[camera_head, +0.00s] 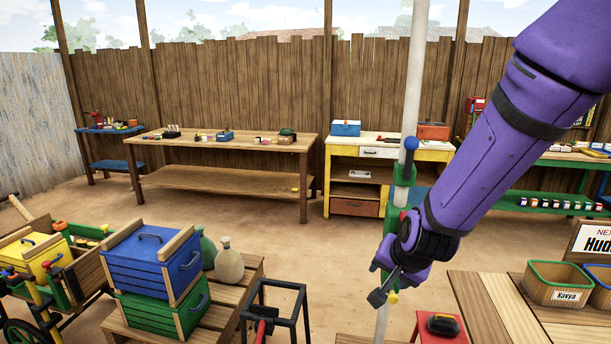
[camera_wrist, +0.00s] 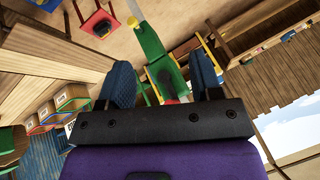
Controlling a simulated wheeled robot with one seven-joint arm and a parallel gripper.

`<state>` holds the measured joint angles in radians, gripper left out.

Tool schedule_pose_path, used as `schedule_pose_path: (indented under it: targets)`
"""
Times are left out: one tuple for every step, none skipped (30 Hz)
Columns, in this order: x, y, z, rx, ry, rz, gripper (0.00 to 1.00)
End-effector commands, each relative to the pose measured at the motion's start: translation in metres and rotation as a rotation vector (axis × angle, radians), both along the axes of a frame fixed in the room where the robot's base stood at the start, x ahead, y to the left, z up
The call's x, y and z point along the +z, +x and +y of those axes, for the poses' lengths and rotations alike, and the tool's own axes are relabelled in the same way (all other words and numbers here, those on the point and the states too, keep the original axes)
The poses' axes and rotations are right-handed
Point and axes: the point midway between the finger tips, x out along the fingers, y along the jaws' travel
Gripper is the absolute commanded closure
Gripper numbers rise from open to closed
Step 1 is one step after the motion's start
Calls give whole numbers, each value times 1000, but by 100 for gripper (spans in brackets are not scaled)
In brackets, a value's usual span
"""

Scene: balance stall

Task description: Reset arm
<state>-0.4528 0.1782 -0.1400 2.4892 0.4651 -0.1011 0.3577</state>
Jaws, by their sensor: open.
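My purple arm reaches down from the upper right in the head view. My gripper (camera_head: 392,282) is at its lower end, in front of or beside a white upright pole (camera_head: 413,85). In the wrist view my gripper (camera_wrist: 161,64) has its two dark blue fingers spread apart, with nothing held between them. A green fitting (camera_head: 404,172) with a blue knob (camera_head: 411,143) sits on the pole above my gripper. Green parts (camera_wrist: 152,45) show beyond the fingers in the wrist view. Whether my gripper touches the pole or its fitting cannot be told.
A blue crate (camera_head: 150,262) sits on a green crate (camera_head: 165,312) on a slatted platform, beside sacks (camera_head: 229,262). A black frame (camera_head: 275,310) stands nearby. A wooden table with a green basket (camera_head: 558,284) is at right. Open ground lies before the back workbench (camera_head: 225,144).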

Motion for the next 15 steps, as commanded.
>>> schedule_pose_path:
  targets:
    - [17, -4, -5, 20, 9, -4, 41]
    - [25, -7, -7, 37, 11, -1, 41]
    - [35, -11, -11, 57, 12, 1, 41]
    - [43, -15, -14, 73, 12, 1, 41]
    - [51, -19, -16, 89, 11, 3, 41]
    - [61, -24, -20, 110, 9, 4, 41]
    - [69, -28, -23, 125, 7, 4, 41]
    - [76, -32, -26, 140, 3, 4, 41]
    - [86, -39, -31, 161, -3, 4, 41]
    - [93, -44, -34, 175, -7, 5, 41]
    - [100, -48, -38, 190, -14, 5, 41]
    - [109, -56, -42, 209, -22, 5, 41]
    - [115, -61, -46, 223, -30, 4, 41]
    - [122, -67, -50, 237, -38, 4, 41]
    - [130, -75, -54, 254, -50, 4, 41]
